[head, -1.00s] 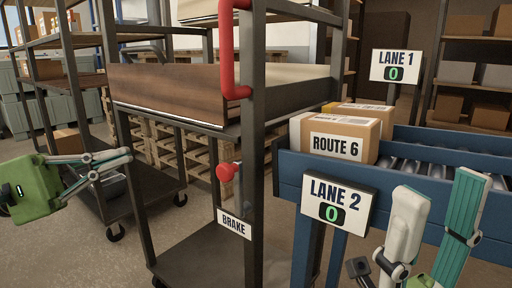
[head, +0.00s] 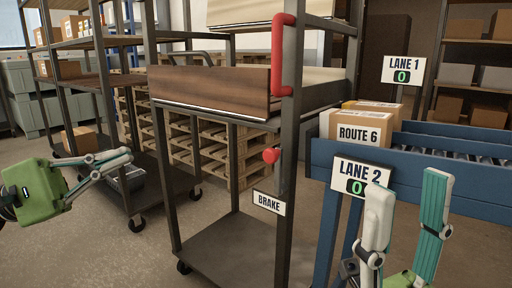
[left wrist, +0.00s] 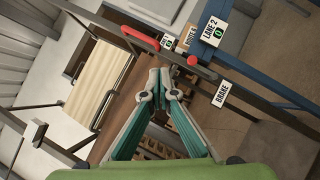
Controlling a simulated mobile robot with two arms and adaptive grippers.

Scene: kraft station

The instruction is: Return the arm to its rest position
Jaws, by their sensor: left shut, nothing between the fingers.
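My left gripper (head: 128,156) is at the left of the head view, with a green body and grey and teal fingers. Its fingers are shut and empty, left of the dark metal cart (head: 282,150) and apart from it in the picture. In the left wrist view the two fingertips (left wrist: 156,74) come together, with the cart's shelf and red handle beyond them. My right gripper (head: 408,182) points up at the lower right of the head view, in front of the blue conveyor. Its two fingers stand apart with nothing visible between them.
The cart has a red handle (head: 283,62), a red knob (head: 271,155) and a BRAKE sign (head: 268,203). A ROUTE 6 box (head: 358,131) stands by the blue conveyor (head: 455,140). LANE 1 and LANE 2 signs read 0. A shelf rack (head: 100,110) stands behind my left gripper.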

